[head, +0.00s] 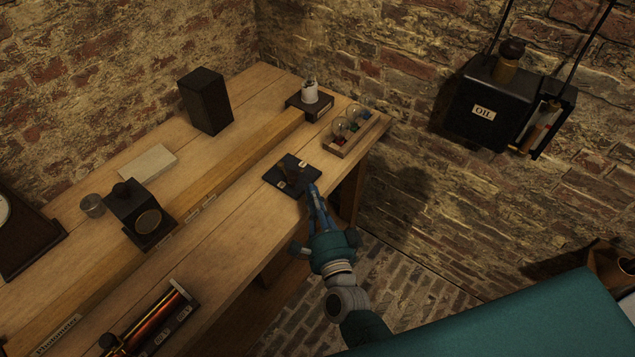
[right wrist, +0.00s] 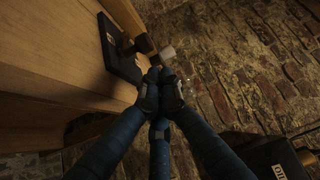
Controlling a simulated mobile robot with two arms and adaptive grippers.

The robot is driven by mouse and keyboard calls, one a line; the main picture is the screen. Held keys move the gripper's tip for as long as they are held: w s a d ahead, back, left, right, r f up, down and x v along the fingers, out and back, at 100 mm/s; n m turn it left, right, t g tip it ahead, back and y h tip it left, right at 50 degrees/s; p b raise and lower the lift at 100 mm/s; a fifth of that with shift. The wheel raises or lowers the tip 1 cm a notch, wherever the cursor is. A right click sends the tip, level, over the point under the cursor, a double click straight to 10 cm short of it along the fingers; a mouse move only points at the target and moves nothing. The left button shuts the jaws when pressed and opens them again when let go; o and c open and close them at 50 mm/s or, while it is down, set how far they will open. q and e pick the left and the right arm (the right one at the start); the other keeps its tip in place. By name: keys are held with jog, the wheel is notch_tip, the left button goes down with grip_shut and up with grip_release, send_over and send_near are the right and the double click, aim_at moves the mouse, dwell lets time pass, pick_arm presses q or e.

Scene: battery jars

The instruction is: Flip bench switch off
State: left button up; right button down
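The bench switch (head: 286,180) is a dark square plate with small raised parts, lying near the front edge of the wooden bench. My left gripper is not in view.
The bench (head: 225,240) runs along the walls. A black box (head: 205,101) stands at the back. Bench surface left of the switch is clear.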

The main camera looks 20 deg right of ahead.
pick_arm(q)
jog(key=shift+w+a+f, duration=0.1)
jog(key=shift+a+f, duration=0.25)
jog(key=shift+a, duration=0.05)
pick_arm(e)
jog(key=s, duration=0.1)
jog(key=s+a, duration=0.1)
jog(key=shift+s+a, duration=0.15)
jog(key=shift+s, duration=0.2)
